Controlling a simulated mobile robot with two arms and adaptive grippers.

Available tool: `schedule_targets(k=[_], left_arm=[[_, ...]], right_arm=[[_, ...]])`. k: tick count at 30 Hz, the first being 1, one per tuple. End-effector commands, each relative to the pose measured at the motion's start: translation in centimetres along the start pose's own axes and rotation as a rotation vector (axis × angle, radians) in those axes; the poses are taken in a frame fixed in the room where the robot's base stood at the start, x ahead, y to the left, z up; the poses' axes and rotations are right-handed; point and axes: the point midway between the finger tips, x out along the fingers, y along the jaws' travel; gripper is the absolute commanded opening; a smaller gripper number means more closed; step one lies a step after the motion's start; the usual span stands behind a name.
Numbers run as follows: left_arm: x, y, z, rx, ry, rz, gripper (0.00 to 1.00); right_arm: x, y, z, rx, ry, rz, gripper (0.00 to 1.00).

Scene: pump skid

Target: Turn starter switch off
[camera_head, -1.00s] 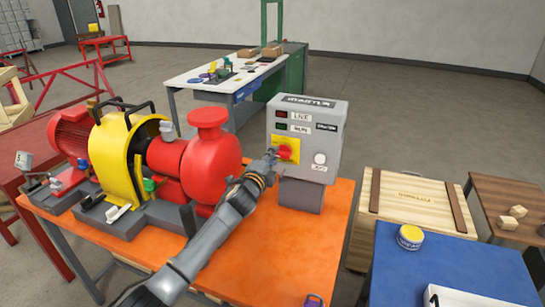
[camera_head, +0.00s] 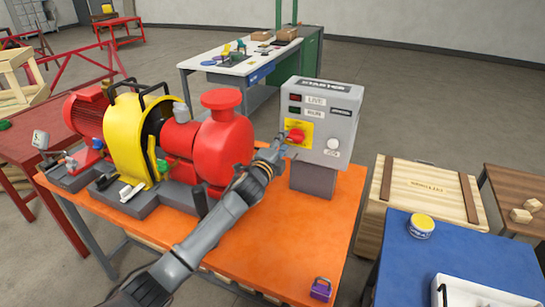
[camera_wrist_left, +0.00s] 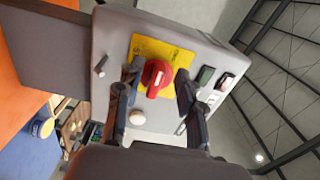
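The grey starter box (camera_head: 324,115) stands on a grey post on the orange table. Its red rotary switch (camera_head: 296,135) sits on a yellow plate (camera_head: 304,128); the switch also shows in the left wrist view (camera_wrist_left: 157,76). My left gripper (camera_head: 282,142) is right in front of the switch. In the left wrist view its fingers (camera_wrist_left: 158,90) are spread, one on each side of the red knob, with gaps between; they do not clearly touch it. A white button (camera_head: 333,143) is at the box's lower right. My right gripper is not in view.
A red and yellow pump and motor set (camera_head: 150,140) stands left of my left arm. A small purple padlock (camera_head: 321,289) lies at the table's front right. A wooden crate (camera_head: 425,190) and a blue table (camera_head: 455,258) stand to the right.

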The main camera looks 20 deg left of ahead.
Motion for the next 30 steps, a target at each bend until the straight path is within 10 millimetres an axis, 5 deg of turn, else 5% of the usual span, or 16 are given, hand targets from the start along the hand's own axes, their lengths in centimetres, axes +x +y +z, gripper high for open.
schedule_targets(k=[15, 30], left_arm=[[-8.6, 0.1, 0.0, -0.001, 0.001, 0.002, 0.38], [-9.7, 0.1, 0.0, -0.002, 0.0, 0.001, 0.38]], right_arm=[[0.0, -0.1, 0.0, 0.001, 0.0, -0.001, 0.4], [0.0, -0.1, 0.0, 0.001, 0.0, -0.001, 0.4]])
